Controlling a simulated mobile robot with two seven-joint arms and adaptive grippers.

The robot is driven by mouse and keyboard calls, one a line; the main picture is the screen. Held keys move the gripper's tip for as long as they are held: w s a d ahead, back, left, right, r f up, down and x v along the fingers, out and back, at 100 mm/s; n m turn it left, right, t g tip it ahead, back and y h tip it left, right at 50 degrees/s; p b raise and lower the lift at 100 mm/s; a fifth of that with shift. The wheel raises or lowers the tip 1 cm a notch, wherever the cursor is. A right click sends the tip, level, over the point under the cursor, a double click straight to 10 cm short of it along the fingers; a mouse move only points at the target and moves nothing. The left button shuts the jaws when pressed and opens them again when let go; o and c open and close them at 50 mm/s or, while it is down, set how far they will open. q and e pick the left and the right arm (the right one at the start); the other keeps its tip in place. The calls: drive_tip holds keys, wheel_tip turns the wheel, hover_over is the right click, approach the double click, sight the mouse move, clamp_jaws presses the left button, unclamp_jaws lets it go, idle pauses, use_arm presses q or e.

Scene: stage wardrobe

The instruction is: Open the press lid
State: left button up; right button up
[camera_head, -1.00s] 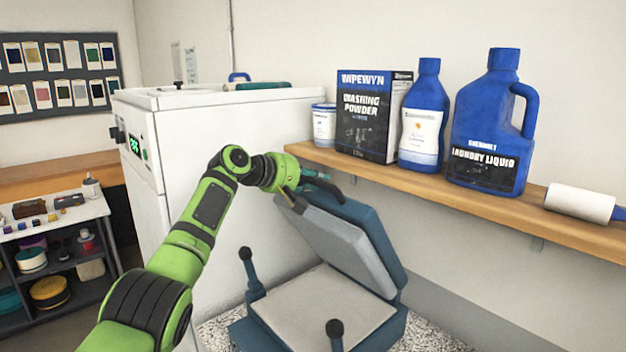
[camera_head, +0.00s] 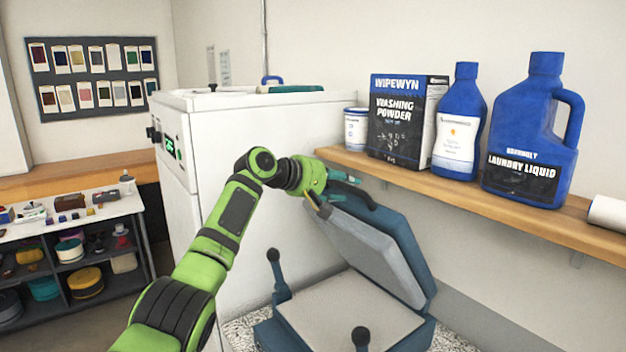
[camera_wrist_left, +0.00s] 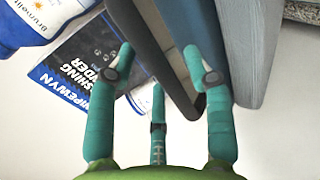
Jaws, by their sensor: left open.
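The press stands with its blue-grey lid (camera_head: 385,250) tilted up and back, its pale padded inner face showing above the flat light pad of the base (camera_head: 345,310). A dark curved handle (camera_head: 357,197) is at the lid's upper edge. My left gripper (camera_head: 343,185) is at this edge, with teal fingers beside the handle. In the left wrist view my left gripper (camera_wrist_left: 163,65) is open, with fingers spread on both sides of the dark handle (camera_wrist_left: 160,55). I cannot tell whether they touch it. My right gripper is not in view.
A wooden shelf (camera_head: 480,198) runs behind the press, holding a washing powder box (camera_head: 400,120), a blue bottle (camera_head: 459,125) and a laundry liquid jug (camera_head: 530,135). A white machine (camera_head: 245,140) stands to the left. Low shelves (camera_head: 70,245) are at the far left.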

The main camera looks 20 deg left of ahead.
use_arm(q)
drive_tip(key=v, duration=1)
drive_tip(key=shift+s+a, duration=0.15)
drive_tip(key=shift+s, duration=0.05)
drive_tip(key=shift+f, duration=0.15)
